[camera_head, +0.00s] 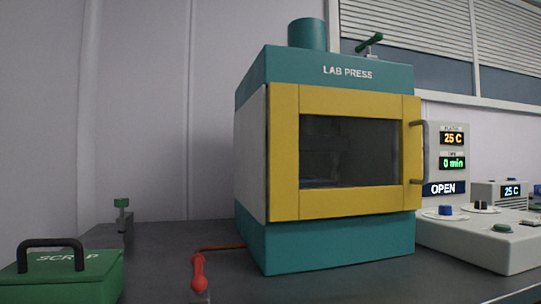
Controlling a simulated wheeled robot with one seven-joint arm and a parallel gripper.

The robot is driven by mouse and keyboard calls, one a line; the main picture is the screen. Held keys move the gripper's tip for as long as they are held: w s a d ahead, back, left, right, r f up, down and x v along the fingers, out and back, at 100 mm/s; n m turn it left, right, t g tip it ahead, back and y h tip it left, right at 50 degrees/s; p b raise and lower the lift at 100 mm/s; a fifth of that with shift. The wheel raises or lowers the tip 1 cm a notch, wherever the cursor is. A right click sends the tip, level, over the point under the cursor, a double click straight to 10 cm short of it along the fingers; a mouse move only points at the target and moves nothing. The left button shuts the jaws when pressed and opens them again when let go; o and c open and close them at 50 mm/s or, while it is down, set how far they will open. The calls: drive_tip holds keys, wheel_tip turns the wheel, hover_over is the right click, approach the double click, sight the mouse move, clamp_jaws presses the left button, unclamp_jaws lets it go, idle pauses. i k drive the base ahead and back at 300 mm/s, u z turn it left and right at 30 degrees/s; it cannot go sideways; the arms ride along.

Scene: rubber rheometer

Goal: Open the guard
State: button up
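The guard (284,150) is a yellow framed door with a dark window on the front of the teal lab press (340,242). It appears closed, flush against the press front. Its dark vertical bar handle (425,152) is on the right edge. The inside behind the window is dim and I cannot make out its contents. My gripper is not in this view.
A green SCRAP box (65,275) with a black handle stands at the front left. A control panel (495,240) with knobs stands right, beside a display reading OPEN (442,189). Bare bench (165,245) lies left of the press.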

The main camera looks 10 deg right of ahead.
sight(286, 202)
drive_tip(key=u, duration=3.35)
drive_tip(key=k, duration=1.9)
drive_tip(key=z, duration=2.1)
